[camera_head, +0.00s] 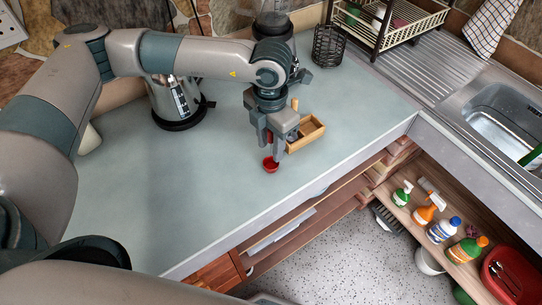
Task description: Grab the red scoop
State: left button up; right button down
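The red scoop (270,164) shows as a small red bowl low over or on the grey-green counter, near its front edge. My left gripper (277,148) points down directly above and behind it. A little red shows between the fingers, perhaps the scoop's handle. The fingers hide most of that part, so I cannot tell whether they are shut on it. My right gripper is not in view.
A small wooden box (308,133) stands just right of the gripper. A steel kettle (177,100) is behind left, and a black wire holder (328,46) behind right. The counter (180,200) is clear at left. A dish rack (395,22) and sink (506,117) are at right.

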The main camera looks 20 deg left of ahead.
pick_arm(q)
jog(key=shift+f, duration=0.45)
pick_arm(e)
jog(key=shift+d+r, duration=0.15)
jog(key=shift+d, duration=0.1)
pick_arm(q)
grip_shut()
jog(key=shift+r, duration=0.15)
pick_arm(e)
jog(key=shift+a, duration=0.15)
